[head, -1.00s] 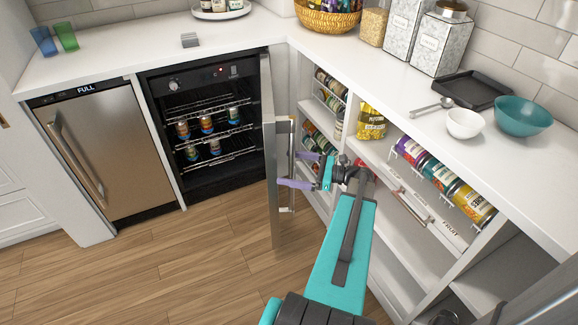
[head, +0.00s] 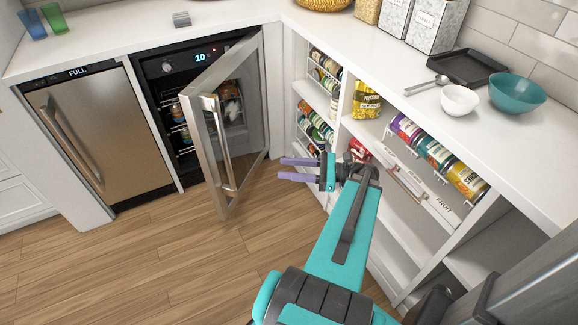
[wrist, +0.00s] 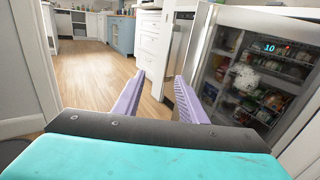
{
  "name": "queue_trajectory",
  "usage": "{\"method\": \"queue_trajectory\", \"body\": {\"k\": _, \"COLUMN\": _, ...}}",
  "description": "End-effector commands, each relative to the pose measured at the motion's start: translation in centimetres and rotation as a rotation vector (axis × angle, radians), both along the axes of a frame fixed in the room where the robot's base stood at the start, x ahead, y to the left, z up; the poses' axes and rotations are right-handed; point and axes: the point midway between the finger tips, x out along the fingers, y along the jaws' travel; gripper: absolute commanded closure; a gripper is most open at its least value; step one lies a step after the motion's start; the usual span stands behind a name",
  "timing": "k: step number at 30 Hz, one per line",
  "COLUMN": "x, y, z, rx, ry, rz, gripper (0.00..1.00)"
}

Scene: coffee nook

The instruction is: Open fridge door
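The fridge (head: 172,95) is the black under-counter unit with a lit "10" display. Its glass door (head: 195,130) has a steel frame and stands partly open, hinged on the right, its free edge out over the floor. The vertical bar handle (head: 222,150) is on the door's outer face. Cans show inside, partly hidden by the door. My gripper (head: 282,169) is open and empty, to the right of the handle and apart from it. In the wrist view the purple fingers (wrist: 157,90) are spread with floor between them, and the glass door (wrist: 245,85) is at right.
A steel appliance (head: 85,135) marked FULL stands left of the fridge, shut. Open shelves with cans (head: 435,155) and a drawer handle (head: 405,185) are right of my arm. Wood floor (head: 150,260) is clear in front. The white counter (head: 120,40) runs above.

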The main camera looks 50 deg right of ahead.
Motion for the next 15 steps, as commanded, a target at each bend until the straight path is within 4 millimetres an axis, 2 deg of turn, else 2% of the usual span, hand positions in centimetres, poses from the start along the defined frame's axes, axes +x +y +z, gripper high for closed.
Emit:
{"method": "queue_trajectory", "body": {"k": 6, "x": 0.0, "y": 0.0, "z": 0.0, "rx": 0.0, "ry": 0.0, "rz": 0.0, "gripper": 0.62}}
{"method": "queue_trajectory", "body": {"k": 12, "x": 0.4, "y": 0.4, "z": -0.4, "rx": -0.008, "ry": 0.008, "rz": 0.011, "gripper": 0.96}}
{"method": "queue_trajectory", "body": {"k": 13, "x": 0.5, "y": 0.7, "z": -0.6, "rx": -0.011, "ry": 0.01, "rz": 0.015, "gripper": 1.0}}
{"method": "queue_trajectory", "body": {"k": 15, "x": 1.0, "y": 1.4, "z": -1.3, "rx": -0.026, "ry": 0.022, "rz": 0.032, "gripper": 1.0}}
